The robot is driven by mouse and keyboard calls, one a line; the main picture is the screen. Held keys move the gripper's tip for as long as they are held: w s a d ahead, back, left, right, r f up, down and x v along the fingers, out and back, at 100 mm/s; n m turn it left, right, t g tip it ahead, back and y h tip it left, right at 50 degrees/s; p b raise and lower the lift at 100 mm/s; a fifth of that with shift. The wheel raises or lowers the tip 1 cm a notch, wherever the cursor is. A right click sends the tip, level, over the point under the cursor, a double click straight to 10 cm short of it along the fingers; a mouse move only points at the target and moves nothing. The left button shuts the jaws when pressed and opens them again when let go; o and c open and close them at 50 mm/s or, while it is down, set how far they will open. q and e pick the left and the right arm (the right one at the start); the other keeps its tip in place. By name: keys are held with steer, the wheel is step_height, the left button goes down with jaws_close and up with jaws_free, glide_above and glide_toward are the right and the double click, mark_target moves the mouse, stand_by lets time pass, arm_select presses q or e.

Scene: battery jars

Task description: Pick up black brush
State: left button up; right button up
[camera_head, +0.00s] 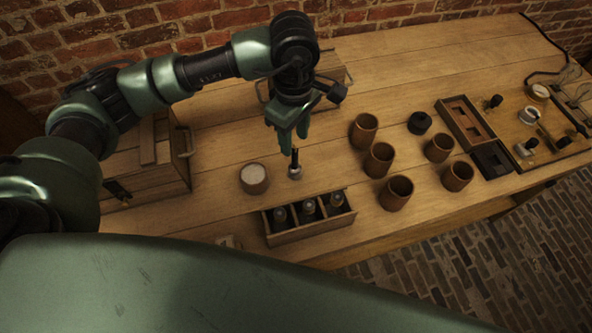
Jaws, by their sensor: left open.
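A small upright thing with a thin black handle and a pale grey foot, which looks like the black brush (295,165), stands on the wooden table (235,125). My left gripper (291,143) points down directly above it. Its green fingers are open, and the tips are close to the top of the handle. I cannot tell whether they touch it. Nothing is visibly held. My right gripper is not in view.
A wooden box with bottles (283,238) stands in front, beside a pale-topped round jar (254,178). Several brown cups (379,160) and a black round piece (420,122) stand to the right. A tool board (545,150) lies at far right. A wooden chest (150,180) is left.

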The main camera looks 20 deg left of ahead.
mark_target(294, 146)
arm_select(q)
steer(key=shift+w+f+b, duration=0.1)
steer(key=shift+f+b, duration=0.25)
steer(key=shift+f, duration=0.6)
steer(key=shift+f+p, duration=0.35)
steer(key=shift+f, duration=0.4)
step_height(294, 146, down, 6)
steer(key=shift+r+p, duration=0.1)
steer(key=shift+p, duration=0.95)
jaws_close()
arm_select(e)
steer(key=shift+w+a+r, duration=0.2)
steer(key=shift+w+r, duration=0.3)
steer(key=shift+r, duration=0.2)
